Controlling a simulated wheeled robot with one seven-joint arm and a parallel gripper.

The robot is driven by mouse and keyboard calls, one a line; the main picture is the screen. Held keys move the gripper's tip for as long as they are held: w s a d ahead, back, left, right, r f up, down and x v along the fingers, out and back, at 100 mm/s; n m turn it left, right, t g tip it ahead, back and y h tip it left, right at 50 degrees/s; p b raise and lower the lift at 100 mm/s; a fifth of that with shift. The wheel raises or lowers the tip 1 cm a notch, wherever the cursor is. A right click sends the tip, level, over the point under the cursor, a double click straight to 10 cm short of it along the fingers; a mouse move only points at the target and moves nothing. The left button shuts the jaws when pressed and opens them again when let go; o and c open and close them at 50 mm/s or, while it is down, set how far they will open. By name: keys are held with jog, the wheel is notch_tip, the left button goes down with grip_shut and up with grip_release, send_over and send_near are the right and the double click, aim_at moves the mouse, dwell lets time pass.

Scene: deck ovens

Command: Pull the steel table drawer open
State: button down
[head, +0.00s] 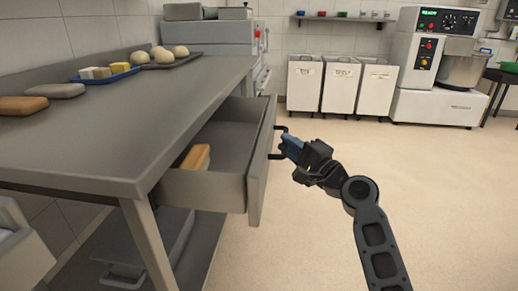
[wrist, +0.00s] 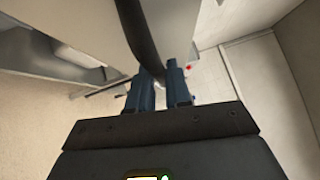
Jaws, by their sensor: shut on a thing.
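The steel table (head: 125,115) stands at the left in the head view. Its drawer (head: 258,160) is pulled well out to the right, and its inside shows. In the wrist view, the dark handle (wrist: 130,30) runs down between the two blue fingers (wrist: 160,80). Part of the handle is hidden by the fingers.
White bins (head: 343,85) and a mixer (head: 440,75) stand at the back wall. The floor (head: 440,190) to the right is clear.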

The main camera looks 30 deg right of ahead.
jog(key=s+d, duration=0.4)
jog(key=d, duration=0.2)
jog(key=shift+s+b, duration=0.25)
jog(key=shift+b, duration=0.1)
jog(key=shift+d+f, duration=0.1)
jog(key=c, duration=1.1)
grip_release()
jog(key=shift+s+d+f+p, duration=0.15)
jog(key=shift+s+d, duration=0.05)
jog(key=shift+s, duration=1.05)
jog(key=shift+s+d+f+p, duration=0.1)
jog(key=shift+s+d+f, duration=0.1)
jog(key=shift+s, duration=1.1)
jog(key=shift+s+d+f+p, duration=0.15)
jog(key=shift+s+d, duration=0.05)
jog(key=shift+s, duration=1.05)
